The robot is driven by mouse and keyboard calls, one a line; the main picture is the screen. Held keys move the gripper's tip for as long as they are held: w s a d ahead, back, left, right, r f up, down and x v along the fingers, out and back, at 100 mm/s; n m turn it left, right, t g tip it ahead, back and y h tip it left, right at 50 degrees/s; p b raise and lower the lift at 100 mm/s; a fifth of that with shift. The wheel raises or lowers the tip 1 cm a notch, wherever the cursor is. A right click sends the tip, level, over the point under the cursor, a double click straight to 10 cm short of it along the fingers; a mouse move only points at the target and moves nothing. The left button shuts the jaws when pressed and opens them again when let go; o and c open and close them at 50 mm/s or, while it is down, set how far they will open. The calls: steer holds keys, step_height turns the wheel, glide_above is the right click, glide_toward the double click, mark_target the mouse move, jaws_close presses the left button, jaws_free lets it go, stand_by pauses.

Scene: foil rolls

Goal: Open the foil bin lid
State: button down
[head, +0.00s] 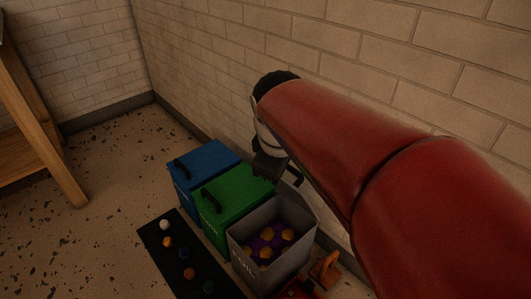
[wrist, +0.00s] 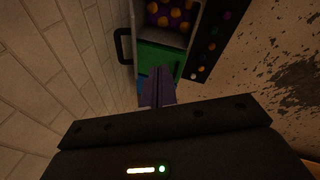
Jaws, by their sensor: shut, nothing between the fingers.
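The foil bin is the grey box (head: 243,257) at the near end of a row of bins in the head view; it also shows at the top of the wrist view (wrist: 173,37). Its top is uncovered, and purple and gold pieces show inside. Its grey lid (head: 299,207) appears to stand up on the wall side. A black handle (wrist: 121,46) juts from that side toward the wall in the wrist view. My gripper (head: 268,172) hangs above the green bin, near that handle. Its fingers (wrist: 158,74) are together and empty.
A green bin (head: 232,198) and a blue bin (head: 208,161), both covered, stand beyond the grey one. A dark mat (head: 158,232) with several small balls lies in front. A brick wall (head: 215,60) is close behind. A wooden table (head: 40,125) stands at left.

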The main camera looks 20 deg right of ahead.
mark_target(295, 186)
steer(key=w+d+f+n+g, duration=0.1)
steer(key=w+d+f+n, duration=0.2)
steer(key=w+n, duration=0.4)
steer(key=w+d+f+n+g, duration=0.2)
steer(key=w+d+f+n, duration=0.15)
steer(key=w+n, duration=0.4)
steer(key=shift+m, duration=0.35)
steer(key=f, duration=0.3)
steer(key=d+f+b, duration=0.1)
steer(key=f, duration=0.2)
steer(key=f+b, duration=0.1)
steer(key=f, duration=0.1)
steer(key=shift+w+d+f, duration=0.3)
steer(key=shift+w+f, duration=0.1)
